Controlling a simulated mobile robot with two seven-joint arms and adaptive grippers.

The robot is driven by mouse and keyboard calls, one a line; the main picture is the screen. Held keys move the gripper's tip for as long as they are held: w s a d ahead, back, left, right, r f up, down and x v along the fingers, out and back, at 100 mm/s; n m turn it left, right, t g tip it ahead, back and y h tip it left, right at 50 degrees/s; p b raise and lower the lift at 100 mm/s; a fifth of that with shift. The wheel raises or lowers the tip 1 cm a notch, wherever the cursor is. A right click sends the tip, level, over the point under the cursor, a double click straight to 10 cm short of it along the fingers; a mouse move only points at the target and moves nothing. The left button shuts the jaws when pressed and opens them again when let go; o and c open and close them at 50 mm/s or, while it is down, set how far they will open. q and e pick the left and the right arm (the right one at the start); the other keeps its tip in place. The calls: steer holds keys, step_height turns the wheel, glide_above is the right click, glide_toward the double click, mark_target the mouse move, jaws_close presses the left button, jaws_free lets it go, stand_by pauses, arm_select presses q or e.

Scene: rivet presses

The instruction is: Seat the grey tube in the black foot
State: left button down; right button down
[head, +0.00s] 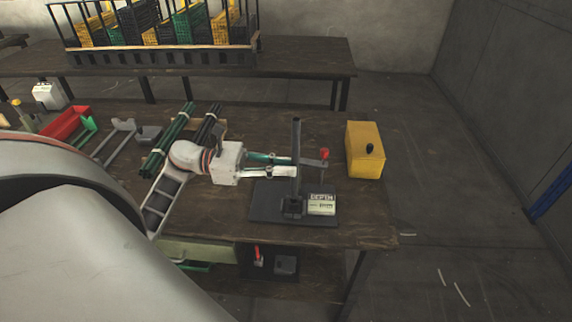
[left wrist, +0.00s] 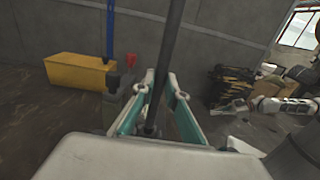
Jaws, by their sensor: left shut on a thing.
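The grey tube (head: 296,140) stands about upright over the black foot (head: 291,208), which sits on a dark base plate. My left gripper (head: 291,166) comes in level from the left and is shut on the tube at mid-height. In the left wrist view the tube (left wrist: 166,60) runs between the two fingertips (left wrist: 162,84). The tube's lower end meets the foot in the head view; I cannot tell whether it is inside it. A white arm at the right of the left wrist view appears to be my right one, its gripper (left wrist: 238,106) too small to read.
A red-knobbed lever (head: 323,155) stands just right of the tube, above a box marked depth (head: 321,205). A yellow box (head: 365,150) is farther right. Dark green rods (head: 168,140) and a red tray (head: 67,123) lie left. The table front right of the plate is clear.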

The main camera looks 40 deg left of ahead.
arm_select(q)
steer(key=shift+f, duration=0.2)
arm_select(e)
steer(key=shift+w+f, duration=0.1)
stand_by(0.4)
steer(key=shift+f, duration=0.2)
arm_select(q)
steer(key=shift+b, duration=0.45)
arm_select(e)
steer(key=shift+s+f, duration=0.2)
steer(key=shift+f, duration=0.15)
arm_select(q)
steer(key=shift+b, duration=0.65)
arm_select(e)
steer(key=shift+s+f, duration=0.2)
steer(key=shift+f, duration=0.3)
steer(key=shift+s+f, duration=0.2)
steer(key=shift+f, duration=0.25)
steer(key=shift+f, duration=0.25)
steer(key=shift+d, duration=0.1)
